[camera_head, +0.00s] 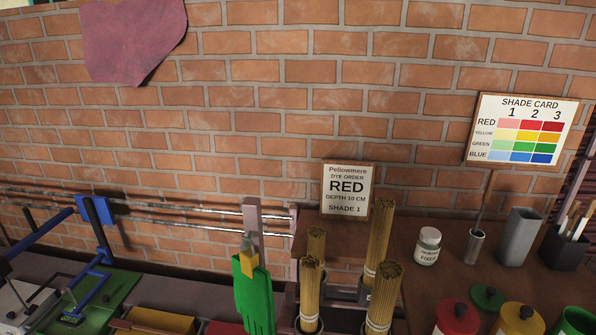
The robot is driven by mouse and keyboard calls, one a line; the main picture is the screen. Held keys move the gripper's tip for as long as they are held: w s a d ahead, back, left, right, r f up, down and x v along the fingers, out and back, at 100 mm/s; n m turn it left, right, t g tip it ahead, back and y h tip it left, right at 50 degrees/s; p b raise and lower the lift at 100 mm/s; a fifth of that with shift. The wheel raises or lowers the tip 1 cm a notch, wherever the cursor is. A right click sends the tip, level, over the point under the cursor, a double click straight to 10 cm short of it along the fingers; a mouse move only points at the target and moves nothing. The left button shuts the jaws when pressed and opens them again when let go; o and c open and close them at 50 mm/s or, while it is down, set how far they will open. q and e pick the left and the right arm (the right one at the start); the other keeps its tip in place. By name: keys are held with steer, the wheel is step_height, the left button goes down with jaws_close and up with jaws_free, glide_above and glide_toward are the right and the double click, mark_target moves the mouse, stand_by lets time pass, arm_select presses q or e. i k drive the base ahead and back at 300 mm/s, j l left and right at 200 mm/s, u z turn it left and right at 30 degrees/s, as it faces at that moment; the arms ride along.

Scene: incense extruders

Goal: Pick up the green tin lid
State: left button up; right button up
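The green tin lid (488,297) is a dark green disc with a small knob. It lies flat on the brown table at the lower right, behind and between the red-lidded tin (457,319) and the yellow-lidded tin (520,319). A green tin (577,322) at the bottom right corner is cut off by the picture's edge; its top looks open and green inside. Neither of my grippers shows in the head view.
Incense bundles (381,237) stand left of the tins. A labelled jar (428,246), grey vase (520,238), brush pot (565,248) and shade card (521,130) stand behind the lid. Brown table (450,277) is bare left of the lid.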

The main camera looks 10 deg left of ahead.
mark_target(486, 298)
steer(key=z, duration=1.55)
